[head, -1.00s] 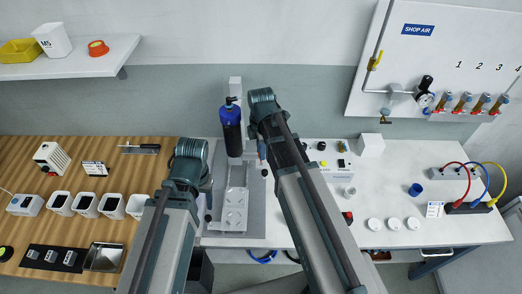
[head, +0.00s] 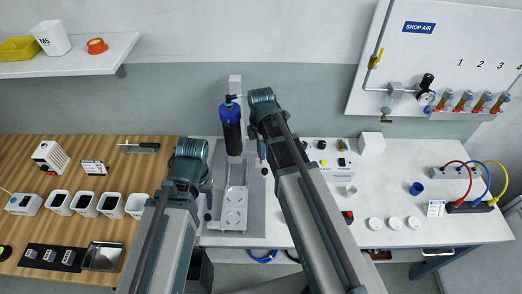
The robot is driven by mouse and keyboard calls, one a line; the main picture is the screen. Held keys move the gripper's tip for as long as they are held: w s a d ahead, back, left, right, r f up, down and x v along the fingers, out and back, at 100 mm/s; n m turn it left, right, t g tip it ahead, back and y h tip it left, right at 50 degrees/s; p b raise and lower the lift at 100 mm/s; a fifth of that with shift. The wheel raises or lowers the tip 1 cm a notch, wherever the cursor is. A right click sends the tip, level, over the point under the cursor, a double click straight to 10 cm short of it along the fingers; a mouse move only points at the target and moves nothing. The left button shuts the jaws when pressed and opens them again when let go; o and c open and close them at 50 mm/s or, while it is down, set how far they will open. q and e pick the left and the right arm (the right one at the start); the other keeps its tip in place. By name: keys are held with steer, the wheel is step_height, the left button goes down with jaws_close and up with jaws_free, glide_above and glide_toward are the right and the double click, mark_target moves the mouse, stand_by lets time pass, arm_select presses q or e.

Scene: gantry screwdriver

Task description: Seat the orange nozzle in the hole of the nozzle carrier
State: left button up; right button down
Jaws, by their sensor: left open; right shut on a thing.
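The gantry screwdriver, with its blue and black cylinder (head: 231,128), stands upright at the back of a grey base plate (head: 259,219). A pale fixture with round recesses (head: 235,209) lies in front of it; I cannot tell whether this is the nozzle carrier. My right gripper (head: 263,164) is at the right side of the screwdriver, mostly hidden by its own arm. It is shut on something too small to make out. I cannot make out the orange nozzle. My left gripper (head: 208,209) is open at the left edge of the fixture, partly hidden by its arm.
A wooden bench (head: 125,181) at left carries several white devices and a metal tray (head: 103,257). The white table (head: 320,215) at right holds white discs, a blue cup (head: 416,188) and coloured hoses. An orange ring-shaped thing (head: 97,46) sits on the wall shelf.

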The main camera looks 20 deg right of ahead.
arm_select(q)
steer(key=shift+f+b, duration=1.65)
steer(key=shift+f, duration=0.1)
arm_select(e)
steer(key=shift+f, duration=1.8)
steer(key=c, duration=0.7)
jaws_free()
steer(key=shift+r, duration=0.1)
arm_select(q)
steer(key=shift+r, duration=0.1)
arm_select(e)
steer(key=shift+w, duration=0.15)
arm_select(q)
steer(key=shift+r+p, duration=0.7)
steer(key=shift+p, duration=0.1)
arm_select(e)
steer(key=shift+r, duration=0.7)
arm_select(q)
step_height(320, 180, up, 12)
steer(key=p, duration=1.2)
steer(key=shift+r, duration=0.15)
arm_select(e)
steer(key=r, duration=1.2)
steer(key=shift+s+r, duration=0.2)
steer(key=shift+s, duration=0.05)
